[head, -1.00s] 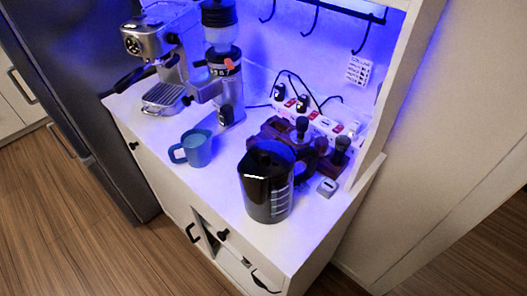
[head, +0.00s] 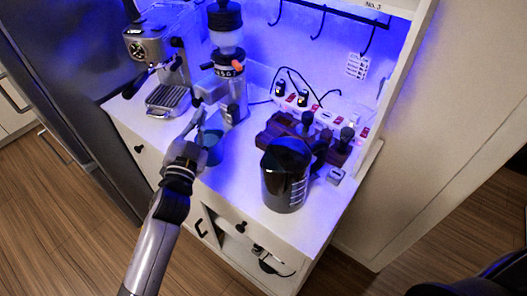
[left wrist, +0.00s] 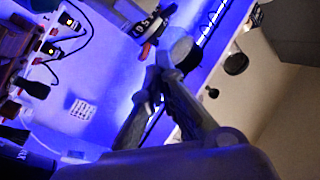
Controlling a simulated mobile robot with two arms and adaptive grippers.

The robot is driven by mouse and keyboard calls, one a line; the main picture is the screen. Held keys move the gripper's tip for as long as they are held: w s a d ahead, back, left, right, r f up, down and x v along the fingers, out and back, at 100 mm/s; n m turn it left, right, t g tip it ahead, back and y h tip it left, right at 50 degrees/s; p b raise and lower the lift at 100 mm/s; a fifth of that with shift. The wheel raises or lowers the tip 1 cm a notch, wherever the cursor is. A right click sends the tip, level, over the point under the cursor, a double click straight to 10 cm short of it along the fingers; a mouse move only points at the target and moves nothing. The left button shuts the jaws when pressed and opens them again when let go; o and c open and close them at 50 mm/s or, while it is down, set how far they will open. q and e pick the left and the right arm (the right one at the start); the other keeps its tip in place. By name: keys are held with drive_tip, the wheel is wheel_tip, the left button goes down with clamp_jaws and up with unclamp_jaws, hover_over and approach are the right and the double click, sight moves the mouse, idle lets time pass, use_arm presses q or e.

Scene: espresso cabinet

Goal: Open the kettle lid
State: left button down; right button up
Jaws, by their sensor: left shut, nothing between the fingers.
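The black kettle (head: 286,180) stands upright on the white cabinet top near its front right, with pale level marks on its side. Its dark lid (head: 288,149) looks closed, though the dark top makes this hard to judge. My left gripper (head: 199,115) is shut and empty, left of the kettle and apart from it, in front of the blue mug. In the left wrist view its fingers (left wrist: 158,76) come together with nothing held. A dark body with pale lettering at that view's lower left seems to be the kettle (left wrist: 22,157).
A teal-blue mug (head: 213,153) is partly hidden behind my left gripper. The espresso machine (head: 155,65) and grinder (head: 229,65) stand at the back left. A brown wooden stand (head: 283,126) with tools and a power strip (head: 325,117) sit behind the kettle.

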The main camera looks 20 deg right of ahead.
use_arm(q)
drive_tip(key=s+d+r+m+g+h, duration=0.4)
drive_tip(key=d+r+m+g+h, duration=0.2)
drive_tip(key=d+r+m+h, duration=0.3)
drive_tip(key=s+d+r+m+g+h, duration=0.55)
drive_tip(key=d+r+m, duration=0.3)
drive_tip(key=m, duration=0.25)
drive_tip(key=s+d+m+g+y, duration=0.35)
drive_tip(key=s+m+g, duration=0.35)
drive_tip(key=m+g, duration=0.4)
drive_tip(key=m+t+y, duration=0.3)
drive_tip(key=m+y, duration=0.3)
drive_tip(key=y, duration=1)
approach(270, 164)
drive_tip(key=b+x, duration=0.1)
drive_tip(key=x, duration=0.3)
drive_tip(key=b+x, duration=0.1)
drive_tip(key=x, duration=0.2)
drive_tip(key=shift+s+d+r+b, duration=0.1)
drive_tip(key=shift+s+d+b, duration=0.05)
drive_tip(key=shift+d+b, duration=0.25)
use_arm(e)
wheel_tip(270, 164, down, 3)
drive_tip(key=shift+a+r, duration=0.1)
drive_tip(key=shift+r, duration=0.1)
